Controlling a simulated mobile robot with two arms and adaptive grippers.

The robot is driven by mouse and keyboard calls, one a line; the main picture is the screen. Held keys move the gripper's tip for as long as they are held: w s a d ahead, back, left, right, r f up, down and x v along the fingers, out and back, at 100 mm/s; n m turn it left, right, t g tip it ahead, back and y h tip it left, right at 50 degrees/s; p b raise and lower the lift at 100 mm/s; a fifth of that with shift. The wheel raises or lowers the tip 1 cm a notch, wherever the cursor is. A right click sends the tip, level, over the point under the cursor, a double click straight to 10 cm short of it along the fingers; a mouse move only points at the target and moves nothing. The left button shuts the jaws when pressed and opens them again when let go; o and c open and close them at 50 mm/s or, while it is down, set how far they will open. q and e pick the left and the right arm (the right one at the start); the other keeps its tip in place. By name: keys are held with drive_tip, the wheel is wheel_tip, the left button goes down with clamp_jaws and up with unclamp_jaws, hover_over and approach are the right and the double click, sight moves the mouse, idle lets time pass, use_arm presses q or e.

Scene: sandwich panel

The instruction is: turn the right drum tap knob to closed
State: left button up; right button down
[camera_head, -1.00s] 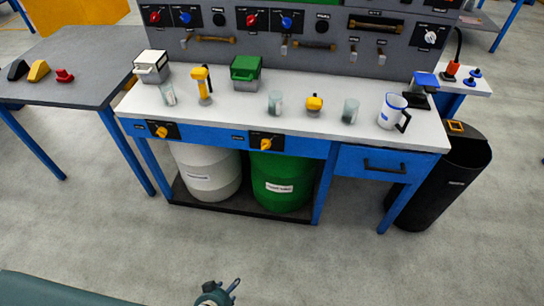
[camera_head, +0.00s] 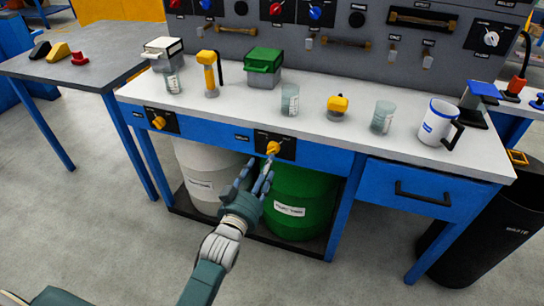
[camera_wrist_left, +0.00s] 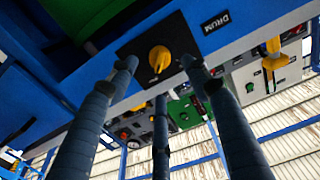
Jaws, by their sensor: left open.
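The right drum tap knob (camera_head: 272,148) is yellow, on a black plate (camera_head: 288,147) on the blue front rail of the bench, above the green drum (camera_head: 296,190). My left gripper (camera_head: 254,172) is just below and in front of it, with its fingers apart and pointing up at the knob. In the left wrist view the knob (camera_wrist_left: 159,58) shows between the spread fingertips, apart from them as far as I can tell, and nothing is held. The other yellow tap knob (camera_head: 158,122) is farther left, above the white drum (camera_head: 200,170). My right gripper is not in view.
The white bench top (camera_head: 330,135) carries glass beakers, a yellow-capped jar (camera_head: 338,106) and a white mug (camera_head: 437,122). A drawer (camera_head: 415,190) is right of the knob, and a black waste bin (camera_head: 480,230) stands at the right. The floor in front is clear.

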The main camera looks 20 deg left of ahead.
sight(273, 149)
use_arm(q)
drive_tip(key=w+b, duration=0.1)
drive_tip(key=w, duration=0.6)
drive_tip(key=shift+d, duration=0.15)
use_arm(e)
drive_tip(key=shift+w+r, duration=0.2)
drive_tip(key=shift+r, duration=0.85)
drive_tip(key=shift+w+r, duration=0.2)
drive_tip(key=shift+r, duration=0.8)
